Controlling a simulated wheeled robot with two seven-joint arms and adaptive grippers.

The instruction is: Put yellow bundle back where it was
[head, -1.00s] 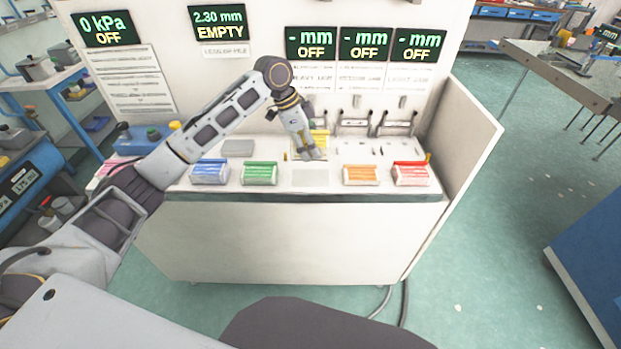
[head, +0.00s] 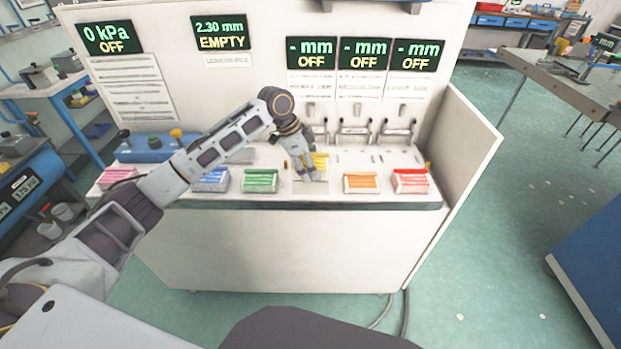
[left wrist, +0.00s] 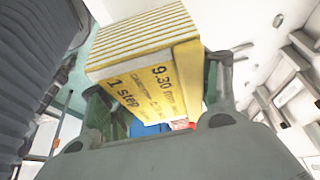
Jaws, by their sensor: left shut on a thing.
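The yellow bundle (head: 319,161) shows behind my left gripper (head: 309,176) in the head view, partly hidden by the fingers. In the left wrist view the yellow bundle (left wrist: 150,75) sits between the two fingers, its ribbed top and a label with "9.30 mm" and "1 step" visible. My left gripper is shut on it. In the head view the bundle is over or at the pale empty spot (head: 310,188) between the green and orange bundles; I cannot tell whether it touches the bench. My right gripper does not show.
On the bench (head: 300,250) stand pink (head: 117,176), blue (head: 211,181), green (head: 260,181), orange (head: 361,183) and red (head: 410,181) bundles. Clamps (head: 354,130) stand along the back panel. A side wall (head: 455,160) closes the right end.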

